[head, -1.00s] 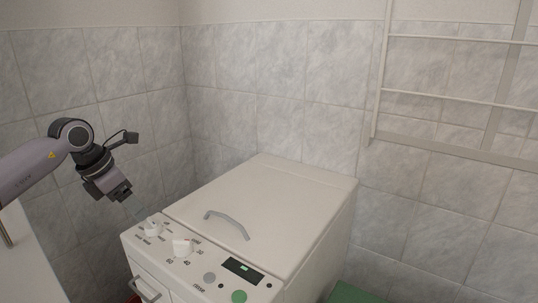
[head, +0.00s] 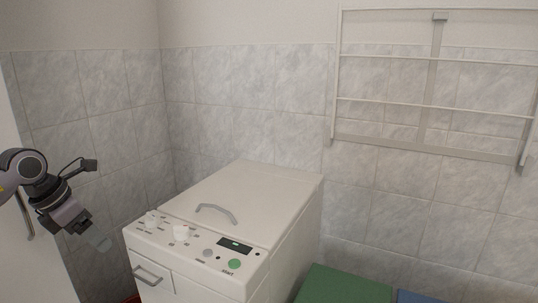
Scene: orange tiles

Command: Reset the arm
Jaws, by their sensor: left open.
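My left gripper (head: 98,240) shows at the left of the head view, at the end of my left arm (head: 50,196). It is open, and I see nothing between its fingers. It hangs in the air, pointing down and to the right, left of the white washing machine (head: 285,247) and apart from it. My right gripper is not in view.
The machine's lid is closed, with a grey handle (head: 217,209) on top and knobs (head: 181,232) on the front panel. A white wall rack (head: 435,103) hangs at right. A green box (head: 342,287) and a blue one (head: 418,296) stand at the lower right.

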